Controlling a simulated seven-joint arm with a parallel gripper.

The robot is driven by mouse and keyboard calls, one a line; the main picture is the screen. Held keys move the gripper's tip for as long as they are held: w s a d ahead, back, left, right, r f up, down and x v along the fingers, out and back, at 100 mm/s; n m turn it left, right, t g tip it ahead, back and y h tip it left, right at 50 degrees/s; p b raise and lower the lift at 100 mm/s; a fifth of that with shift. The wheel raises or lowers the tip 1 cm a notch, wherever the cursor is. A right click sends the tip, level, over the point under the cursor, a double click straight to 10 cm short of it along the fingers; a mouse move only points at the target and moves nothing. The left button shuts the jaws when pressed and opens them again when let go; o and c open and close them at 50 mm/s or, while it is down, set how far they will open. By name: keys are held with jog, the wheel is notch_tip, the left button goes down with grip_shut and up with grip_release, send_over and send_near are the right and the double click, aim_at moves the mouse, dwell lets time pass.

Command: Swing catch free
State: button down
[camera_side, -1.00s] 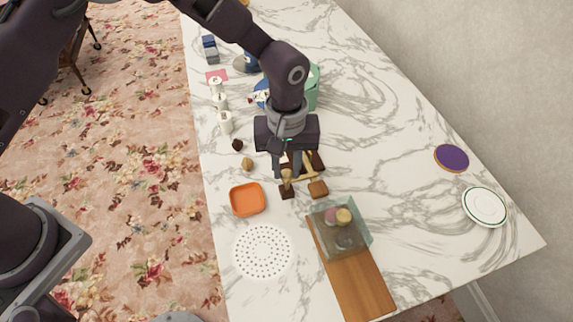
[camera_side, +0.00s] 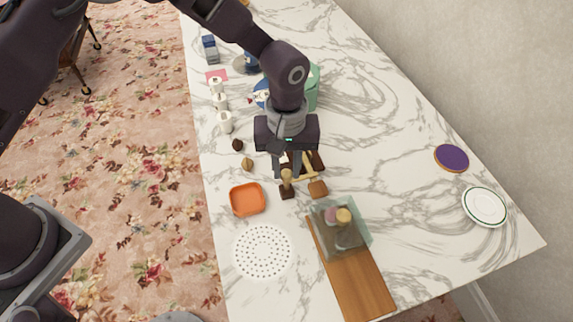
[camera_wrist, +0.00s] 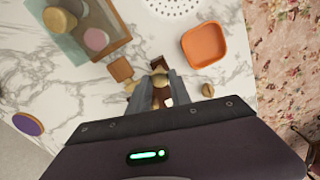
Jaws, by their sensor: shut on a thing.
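The wooden catch (camera_side: 306,176) is a pale bar among dark brown wooden blocks on the marble table, with a tan knob (camera_side: 286,176) standing at its near left. The tan knob also shows in the wrist view (camera_wrist: 160,69), just beyond my fingertips. My gripper (camera_side: 286,174) points down over this piece, fingers low among the blocks. In the wrist view my gripper (camera_wrist: 157,88) is shut on part of the catch, and its fingers hide most of the held part.
An orange dish (camera_side: 247,200) and a white perforated mat (camera_side: 262,251) lie to the near left. A wooden board (camera_side: 358,286) with a clear cover (camera_side: 357,222) is to the near right. Small white cylinders (camera_side: 225,122) stand at left.

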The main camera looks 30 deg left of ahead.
jog(key=shift+n, duration=0.4)
jog(key=n, duration=0.8)
jog(key=shift+n, duration=0.3)
jog(key=n, duration=0.4)
jog(key=shift+r+n, duration=0.1)
jog(key=shift+n, duration=2.1)
jog(key=c, duration=1.2)
grip_release()
